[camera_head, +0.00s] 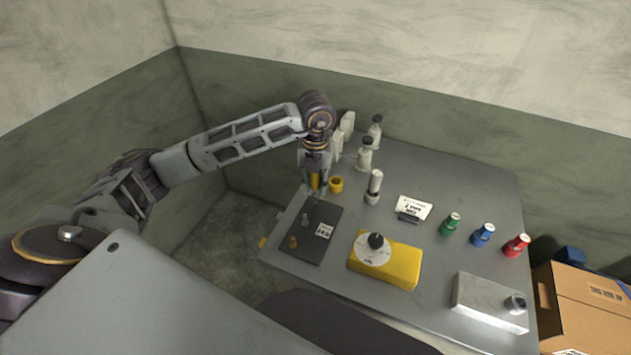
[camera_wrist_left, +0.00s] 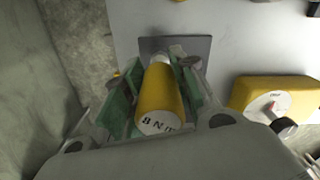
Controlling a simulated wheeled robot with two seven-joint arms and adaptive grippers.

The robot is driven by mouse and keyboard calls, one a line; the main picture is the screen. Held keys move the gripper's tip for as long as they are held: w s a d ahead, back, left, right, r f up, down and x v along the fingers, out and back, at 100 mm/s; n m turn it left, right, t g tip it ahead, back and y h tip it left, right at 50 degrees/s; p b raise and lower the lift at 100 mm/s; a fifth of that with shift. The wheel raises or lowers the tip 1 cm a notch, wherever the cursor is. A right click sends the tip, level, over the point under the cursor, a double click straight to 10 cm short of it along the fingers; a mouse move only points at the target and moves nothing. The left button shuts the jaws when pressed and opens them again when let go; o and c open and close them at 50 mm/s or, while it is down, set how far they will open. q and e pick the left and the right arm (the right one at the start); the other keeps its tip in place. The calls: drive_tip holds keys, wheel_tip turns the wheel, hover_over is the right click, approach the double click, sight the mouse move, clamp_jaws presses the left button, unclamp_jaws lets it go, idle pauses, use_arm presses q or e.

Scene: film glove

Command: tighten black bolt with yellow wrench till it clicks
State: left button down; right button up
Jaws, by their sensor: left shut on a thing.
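My left gripper (camera_head: 314,188) is shut on the yellow wrench (camera_head: 315,181), a thick cylinder held over the back left of the dark plate (camera_head: 315,256). In the left wrist view, the wrench (camera_wrist_left: 158,98) points away between the fingers, its white end cap marked "8 N m" towards the camera. Its far tip is over the plate (camera_wrist_left: 203,45); whether it touches anything is hidden. A grey bolt-like piece (camera_head: 305,219) and a brass-coloured one (camera_head: 293,242) stand on the plate. I cannot make out a black bolt on the plate. My right gripper is out of view.
A yellow block (camera_head: 399,268) with a white dial and black knob lies right of the plate. White bottles (camera_head: 365,157) stand behind. Green, blue and red bottles (camera_head: 482,236) and a silver box (camera_head: 487,301) are further right.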

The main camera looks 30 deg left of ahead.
use_arm(q)
drive_tip(key=shift+f+b, duration=0.35)
drive_tip(key=shift+f, duration=0.1)
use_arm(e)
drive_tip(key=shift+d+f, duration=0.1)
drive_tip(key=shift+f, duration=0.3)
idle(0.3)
